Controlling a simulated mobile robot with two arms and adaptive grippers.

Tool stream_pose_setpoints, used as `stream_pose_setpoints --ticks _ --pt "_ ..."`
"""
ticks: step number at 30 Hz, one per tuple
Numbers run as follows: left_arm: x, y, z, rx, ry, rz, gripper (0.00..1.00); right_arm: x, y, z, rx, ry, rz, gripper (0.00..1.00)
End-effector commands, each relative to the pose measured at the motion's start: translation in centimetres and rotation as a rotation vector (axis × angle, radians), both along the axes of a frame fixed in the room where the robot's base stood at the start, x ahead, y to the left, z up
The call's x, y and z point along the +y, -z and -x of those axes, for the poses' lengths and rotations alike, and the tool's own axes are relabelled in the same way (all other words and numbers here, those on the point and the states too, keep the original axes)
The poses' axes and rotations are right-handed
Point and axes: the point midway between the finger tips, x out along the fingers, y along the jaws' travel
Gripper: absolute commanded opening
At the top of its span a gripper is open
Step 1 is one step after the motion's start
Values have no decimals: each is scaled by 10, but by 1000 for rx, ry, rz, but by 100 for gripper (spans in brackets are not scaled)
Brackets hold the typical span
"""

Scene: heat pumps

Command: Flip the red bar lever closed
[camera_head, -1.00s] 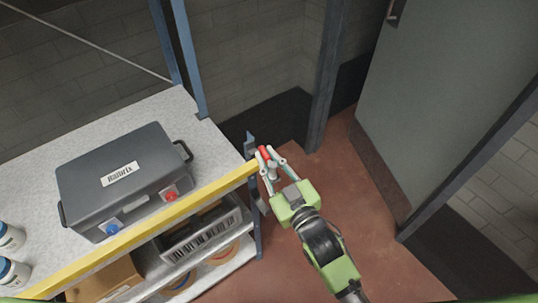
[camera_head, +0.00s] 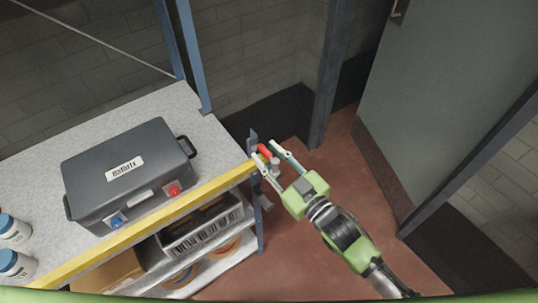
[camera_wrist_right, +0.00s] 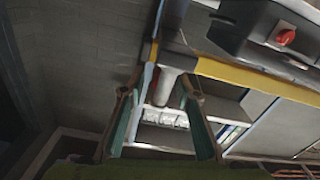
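The red bar lever (camera_head: 265,151) is on a grey fitting beside the shelf's right front corner post. Its red part shows as a small patch in the wrist view (camera_wrist_right: 154,82), beside a pale cylinder (camera_wrist_right: 166,84). My right gripper (camera_head: 267,154) is open, with its two fingers spread to either side of the lever in the head view. In the wrist view the fingertips (camera_wrist_right: 157,91) stand apart with the lever and cylinder between them; I cannot tell whether either finger touches. My left gripper is not in view.
A dark grey case (camera_head: 130,172) with red and blue knobs stands on the shelf top (camera_head: 205,122), behind a yellow front edge (camera_head: 150,226). White jars (camera_head: 16,262) stand at the left. A crate (camera_head: 203,229) is below. Red-brown floor (camera_head: 310,235) is clear at the right.

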Motion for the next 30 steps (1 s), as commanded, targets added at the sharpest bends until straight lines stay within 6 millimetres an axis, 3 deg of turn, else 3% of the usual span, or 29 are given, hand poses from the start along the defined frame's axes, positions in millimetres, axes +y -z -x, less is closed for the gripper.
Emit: stream_pose_setpoints --ticks 8,21,30 --pt "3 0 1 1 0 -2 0 -4 1 6 1 0 0 30" --pt "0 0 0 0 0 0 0 -56 2 75 4 0 1 30" --pt "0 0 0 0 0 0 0 -72 0 96 0 0 0 30"
